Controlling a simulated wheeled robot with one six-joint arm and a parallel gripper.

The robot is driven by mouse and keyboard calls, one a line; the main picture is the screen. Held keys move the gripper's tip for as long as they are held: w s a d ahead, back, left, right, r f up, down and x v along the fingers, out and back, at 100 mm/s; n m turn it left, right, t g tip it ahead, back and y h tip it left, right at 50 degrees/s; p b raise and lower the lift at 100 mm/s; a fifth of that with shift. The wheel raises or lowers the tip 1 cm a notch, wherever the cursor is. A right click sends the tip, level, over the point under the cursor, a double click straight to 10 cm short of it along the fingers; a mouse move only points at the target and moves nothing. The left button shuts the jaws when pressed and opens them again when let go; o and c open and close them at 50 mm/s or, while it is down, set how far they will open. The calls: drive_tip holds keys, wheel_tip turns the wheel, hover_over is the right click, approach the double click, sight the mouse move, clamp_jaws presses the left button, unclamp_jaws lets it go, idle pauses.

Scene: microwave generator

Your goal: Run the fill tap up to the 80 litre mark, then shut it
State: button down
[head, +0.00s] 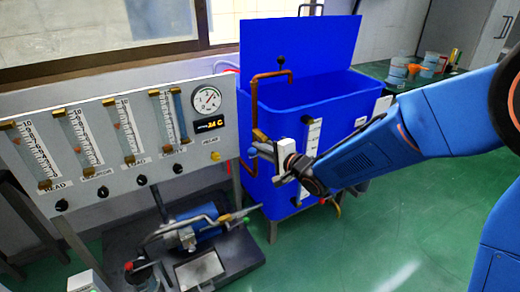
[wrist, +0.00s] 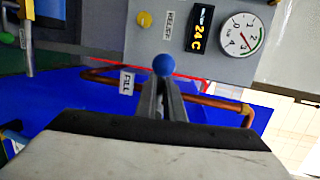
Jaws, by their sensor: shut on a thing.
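My gripper (wrist: 163,95) is shut on the blue ball knob (wrist: 165,64) of the fill tap, beside the white FILL label (wrist: 127,82) in the wrist view. In the head view my gripper (head: 265,150) is at the near left corner of the blue tank (head: 275,180), by the copper fill pipe (head: 254,100). The pipe rises and bends over the tank rim. A white level scale (head: 313,137) runs down the tank's front; its marks and the water level are too small to read. The tap body is largely hidden by my gripper.
A grey panel (head: 130,180) with several flow tubes, a round dial (head: 207,99), a 24 C display (head: 208,125) and a yellow relief knob (head: 215,156) stands left of the tank. A pump (head: 195,225) sits low in front. Green floor is clear at right.

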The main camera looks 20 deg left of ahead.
drive_tip(key=shift+f, duration=0.15)
drive_tip(key=c, duration=1.9)
unclamp_jaws()
drive_tip(key=shift+o, duration=0.2)
drive_tip(key=shift+d, duration=0.1)
drive_tip(key=v, duration=1.7)
drive_tip(key=shift+s+d, duration=0.1)
